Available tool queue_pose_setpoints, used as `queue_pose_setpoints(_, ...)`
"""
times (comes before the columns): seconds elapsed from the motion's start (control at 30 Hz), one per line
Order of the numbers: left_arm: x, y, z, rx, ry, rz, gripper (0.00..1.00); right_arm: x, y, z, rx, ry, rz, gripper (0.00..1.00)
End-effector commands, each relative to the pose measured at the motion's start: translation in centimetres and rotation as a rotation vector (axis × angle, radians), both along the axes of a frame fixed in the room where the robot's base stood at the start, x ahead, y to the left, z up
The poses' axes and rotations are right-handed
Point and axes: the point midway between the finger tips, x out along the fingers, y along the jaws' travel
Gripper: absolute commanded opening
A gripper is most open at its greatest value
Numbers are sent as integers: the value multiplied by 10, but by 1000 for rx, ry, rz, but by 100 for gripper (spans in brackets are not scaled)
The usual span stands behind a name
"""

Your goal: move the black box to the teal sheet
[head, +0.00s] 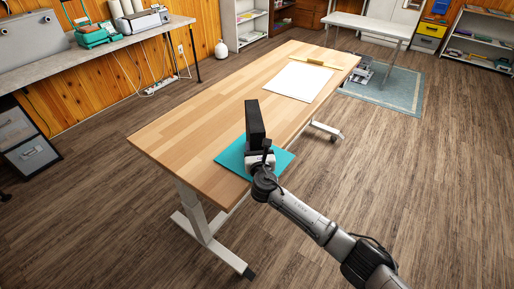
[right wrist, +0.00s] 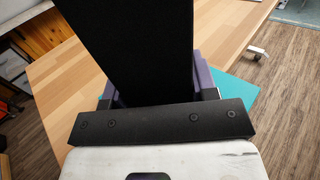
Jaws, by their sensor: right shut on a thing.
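The black box (head: 254,121) stands upright over the teal sheet (head: 229,158) near the front edge of the wooden table. My right gripper (head: 257,148) is shut on the box, low on its near side. In the right wrist view the black box (right wrist: 135,45) fills the upper middle between the fingers of the right gripper (right wrist: 160,92). The teal sheet (right wrist: 236,92) shows there to the right of the gripper. The gripper hides the box's lower end, so I cannot tell whether it touches the sheet. My left gripper is not in view.
The wooden table (head: 190,123) has clear room to the left of the box and behind it. A white sheet (head: 298,81) and a yellowish strip (head: 313,62) lie toward its far end. A grey counter (head: 55,61) with teal machines runs along the left wall.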

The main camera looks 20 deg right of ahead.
Motion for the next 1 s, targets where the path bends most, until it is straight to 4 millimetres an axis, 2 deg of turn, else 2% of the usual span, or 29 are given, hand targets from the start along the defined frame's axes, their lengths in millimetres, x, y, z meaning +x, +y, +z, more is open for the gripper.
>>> queue_pose_setpoints(0.27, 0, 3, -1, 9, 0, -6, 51, 0, 0, -4, -1, 2, 0, 6)
queue_pose_setpoints(0.97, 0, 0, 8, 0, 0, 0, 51, 0, 0, 3, 0, 0, 1, 6)
queue_pose_setpoints(1.0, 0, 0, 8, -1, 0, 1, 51, 0, 0, 3, 0, -1, 1, 56)
